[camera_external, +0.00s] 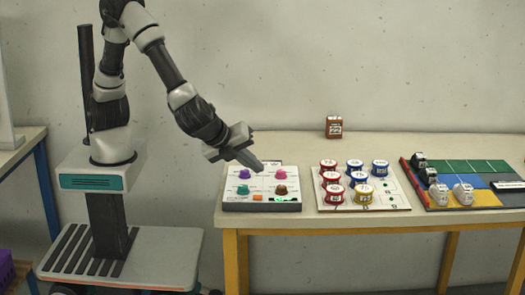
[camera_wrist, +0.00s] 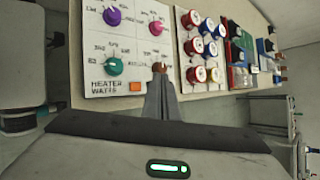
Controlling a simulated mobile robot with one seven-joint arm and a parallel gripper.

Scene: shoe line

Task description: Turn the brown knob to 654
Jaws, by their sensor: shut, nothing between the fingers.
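The brown knob (camera_external: 281,190) is at the front right of a white control panel (camera_external: 237,203) on the table. In the wrist view the brown knob (camera_wrist: 157,67) is mostly hidden behind my fingertips. My gripper (camera_external: 260,168) is shut and empty, pointing down and right above the panel. In the external view its tips appear up and left of the brown knob, apart from it. The closed fingers also show in the wrist view (camera_wrist: 160,80), lined up with the knob. The knob's pointer and scale numbers are not readable. A lit green display (camera_external: 284,199) sits below the knob.
The panel also has a purple knob (camera_external: 244,174), a pink knob (camera_external: 281,174), a teal knob (camera_external: 243,189) and an orange button (camera_external: 258,197). To the right are a board of round cans (camera_external: 328,204) and a coloured mat with shoes (camera_external: 488,167). A brown box (camera_external: 334,127) stands behind.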

